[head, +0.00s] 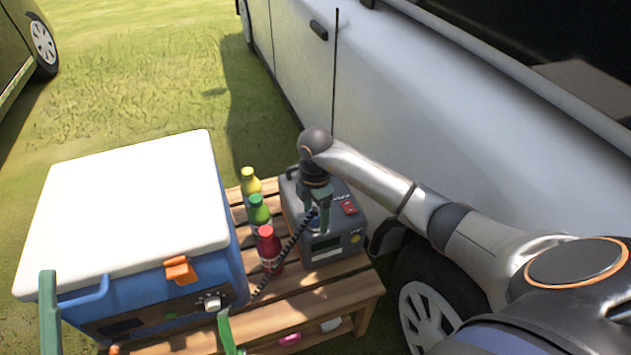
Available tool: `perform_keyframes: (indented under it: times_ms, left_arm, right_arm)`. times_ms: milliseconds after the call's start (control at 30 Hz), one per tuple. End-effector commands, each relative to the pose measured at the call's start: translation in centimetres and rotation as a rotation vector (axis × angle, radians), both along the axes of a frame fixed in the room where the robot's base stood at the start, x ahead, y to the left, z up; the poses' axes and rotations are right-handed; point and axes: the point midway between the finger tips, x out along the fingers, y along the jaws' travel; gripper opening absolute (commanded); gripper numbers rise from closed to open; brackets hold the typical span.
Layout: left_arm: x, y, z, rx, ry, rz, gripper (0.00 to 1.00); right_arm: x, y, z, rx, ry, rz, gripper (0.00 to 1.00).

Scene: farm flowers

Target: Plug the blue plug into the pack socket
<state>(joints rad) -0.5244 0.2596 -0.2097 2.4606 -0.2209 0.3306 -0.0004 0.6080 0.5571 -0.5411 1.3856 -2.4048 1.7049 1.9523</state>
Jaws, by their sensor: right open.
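The grey pack (352,241) stands on the right part of the wooden bench, with a red switch on its top. My right gripper (318,222) points down over the pack's top, its dark green fingers open. A small blue part, seemingly the blue plug (313,226), shows at the fingertips. The fingers partly hide it, and I cannot tell whether it sits in a socket. A black coiled cable (286,252) runs from there down to the left towards the cooler. The socket is hidden from this view. My left gripper is not seen for certain.
A blue cooler (172,303) with a white lid fills the bench's left side. Yellow (250,184), green (258,212) and red (270,250) bottles stand between cooler and pack. A white vehicle (400,90) stands close behind and right. Green bars (49,315) rise in front.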

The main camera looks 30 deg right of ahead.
Motion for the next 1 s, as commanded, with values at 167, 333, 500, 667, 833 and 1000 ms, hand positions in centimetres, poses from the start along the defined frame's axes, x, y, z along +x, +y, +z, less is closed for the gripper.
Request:
perform_keyframes:
  times_ms: [167, 333, 500, 667, 833, 1000]
  left_arm:
    - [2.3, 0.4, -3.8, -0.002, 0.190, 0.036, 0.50]
    - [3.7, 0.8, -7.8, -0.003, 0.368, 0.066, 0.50]
    - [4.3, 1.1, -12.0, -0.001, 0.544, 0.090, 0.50]
    - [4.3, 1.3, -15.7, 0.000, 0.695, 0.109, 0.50]
    - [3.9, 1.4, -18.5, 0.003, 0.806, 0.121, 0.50]
    - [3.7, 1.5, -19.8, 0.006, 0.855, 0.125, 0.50]
  right_arm:
    - [0.1, 0.0, 2.5, -0.001, -0.004, 0.001, 0.77]
    - [0.1, 0.0, 5.0, -0.001, -0.002, 0.000, 0.77]
    - [0.1, 0.0, 7.7, -0.001, -0.003, 0.001, 0.77]
    - [0.1, 0.0, 10.0, -0.001, -0.003, 0.001, 0.77]
    - [0.1, 0.0, 11.8, 0.000, -0.002, 0.000, 0.77]
    - [0.0, 0.0, 12.5, -0.001, 0.000, 0.000, 0.77]
